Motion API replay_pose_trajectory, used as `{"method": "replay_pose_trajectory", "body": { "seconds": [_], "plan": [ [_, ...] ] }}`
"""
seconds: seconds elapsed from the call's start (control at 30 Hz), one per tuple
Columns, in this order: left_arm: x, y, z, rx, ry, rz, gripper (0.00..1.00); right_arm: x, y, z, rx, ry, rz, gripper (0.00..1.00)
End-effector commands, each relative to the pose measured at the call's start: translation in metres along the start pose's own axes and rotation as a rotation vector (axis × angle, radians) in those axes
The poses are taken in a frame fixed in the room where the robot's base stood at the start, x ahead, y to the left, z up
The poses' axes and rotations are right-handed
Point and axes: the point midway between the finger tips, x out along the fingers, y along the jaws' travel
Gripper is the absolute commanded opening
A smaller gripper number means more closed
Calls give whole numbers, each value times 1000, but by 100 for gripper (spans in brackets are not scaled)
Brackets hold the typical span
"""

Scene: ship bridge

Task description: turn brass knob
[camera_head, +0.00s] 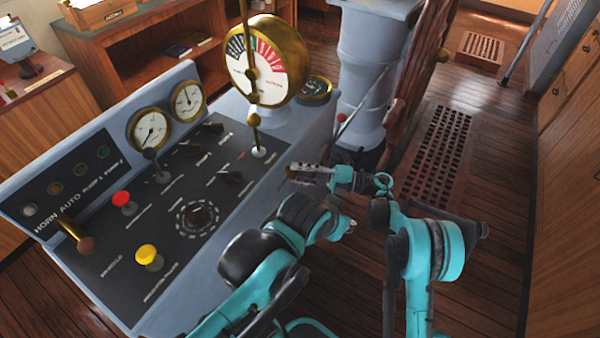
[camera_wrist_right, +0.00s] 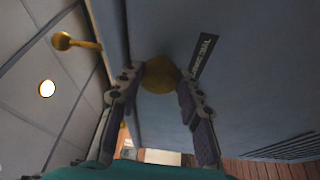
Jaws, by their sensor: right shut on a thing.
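The round brass knob (camera_wrist_right: 159,76) sits on a grey-blue panel in the right wrist view, beside a small dark label that seems to end in "DIAL". My right gripper (camera_wrist_right: 161,88) has one finger on each side of the knob and is shut on it. In the head view my right gripper (camera_head: 308,174) is at the right side of the grey console; the knob cannot be made out there. I cannot make out my left gripper in either view.
The console (camera_head: 224,258) carries a red knob (camera_head: 122,199), a yellow knob (camera_head: 148,255), levers and gauges. A large brass-rimmed dial (camera_head: 285,62) stands at its far end. A wooden wheel (camera_head: 412,75) is close behind my right gripper.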

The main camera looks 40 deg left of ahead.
Motion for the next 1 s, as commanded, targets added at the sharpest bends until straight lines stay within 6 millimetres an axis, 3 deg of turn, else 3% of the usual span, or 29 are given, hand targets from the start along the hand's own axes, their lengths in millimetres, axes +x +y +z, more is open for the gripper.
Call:
{"method": "replay_pose_trajectory", "body": {
  "seconds": [0.6,1.0],
  "plan": [
    [0,0,0,0,0,0,34,1,-6,-2,523,-19,220,6],
    [0,0,0,0,0,0,34,1,-7,-2,734,-29,309,6]
  ]
}}
